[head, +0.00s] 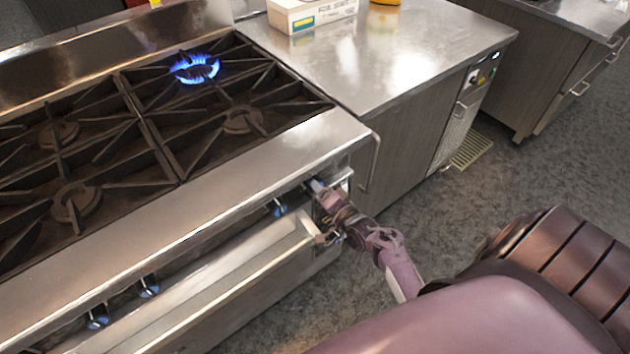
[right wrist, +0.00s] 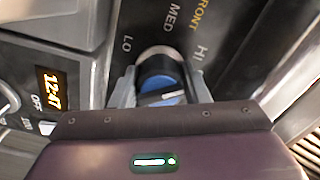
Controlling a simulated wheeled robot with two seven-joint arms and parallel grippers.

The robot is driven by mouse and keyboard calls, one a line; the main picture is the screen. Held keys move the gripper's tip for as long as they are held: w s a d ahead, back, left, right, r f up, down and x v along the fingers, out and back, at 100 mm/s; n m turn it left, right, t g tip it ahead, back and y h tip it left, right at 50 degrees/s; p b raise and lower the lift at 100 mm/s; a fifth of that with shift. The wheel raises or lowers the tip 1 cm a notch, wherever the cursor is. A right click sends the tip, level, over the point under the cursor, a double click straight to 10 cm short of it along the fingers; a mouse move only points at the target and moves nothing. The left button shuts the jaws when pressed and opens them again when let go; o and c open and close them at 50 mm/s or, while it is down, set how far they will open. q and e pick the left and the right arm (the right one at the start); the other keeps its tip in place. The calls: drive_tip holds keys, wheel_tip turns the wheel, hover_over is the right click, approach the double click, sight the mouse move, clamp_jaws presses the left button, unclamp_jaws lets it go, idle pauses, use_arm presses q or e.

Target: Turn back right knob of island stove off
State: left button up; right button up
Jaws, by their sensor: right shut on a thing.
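The island stove (head: 215,198) fills the left of the head view. Its back right burner (head: 195,70) burns with a blue flame; the other visible burners show no flame. My right gripper (head: 318,188) is at the right end of the stove front. In the right wrist view my right gripper (right wrist: 162,84) has a finger on each side of a blue-faced knob (right wrist: 160,90) and is shut on it. LO, MED and HI are printed around this knob, and FRONT in yellow beside it. Another knob (head: 278,208) is just left of my gripper. My left gripper is out of view.
Two more knobs (head: 148,287) (head: 97,318) are farther left above a long front tray (head: 205,287). A steel-topped counter (head: 400,50) with a white box (head: 312,14) adjoins the stove. A display (right wrist: 52,88) is beside the knob. Grey floor lies to the right.

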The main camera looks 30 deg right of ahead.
drive_tip(key=m+p, duration=0.2)
drive_tip(key=m, duration=0.2)
drive_tip(key=shift+r, duration=0.2)
drive_tip(key=shift+f+m+p, duration=0.1)
drive_tip(key=shift+m+p, duration=0.55)
drive_tip(key=shift+m, duration=1.15)
drive_tip(key=o, duration=1)
drive_tip(key=shift+c, duration=0.2)
drive_tip(key=s, duration=0.7)
drive_tip(key=shift+s+d, duration=0.3)
drive_tip(key=shift+s, duration=0.1)
